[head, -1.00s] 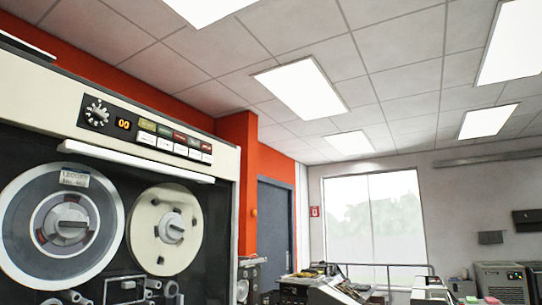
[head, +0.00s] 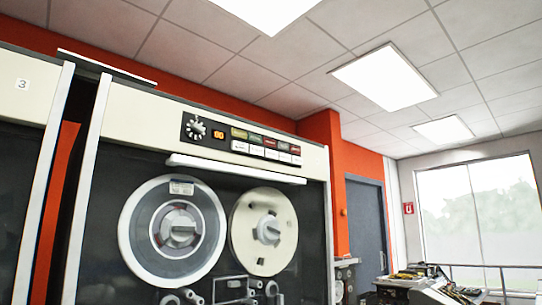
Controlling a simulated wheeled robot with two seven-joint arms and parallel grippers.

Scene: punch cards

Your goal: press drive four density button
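A tape drive (head: 130,120) with a cream top panel stands in the middle left of the head view. Its control strip holds a round dial (head: 200,127), an orange display (head: 218,134) that seems to read 00, and two rows of small buttons (head: 265,146), the upper ones coloured and the lower ones white. The button lettering is too small to read, so I cannot tell which is the density button. No drive number shows on this panel. Two tape reels, left (head: 173,230) and right (head: 264,231), sit below. Neither of my grippers is in view.
A neighbouring drive (head: 30,90) marked 3 stands at the left edge, with a narrow gap between the cabinets. A grey door (head: 366,235) and a window (head: 478,215) are at the right. Machines (head: 425,290) stand low at the right.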

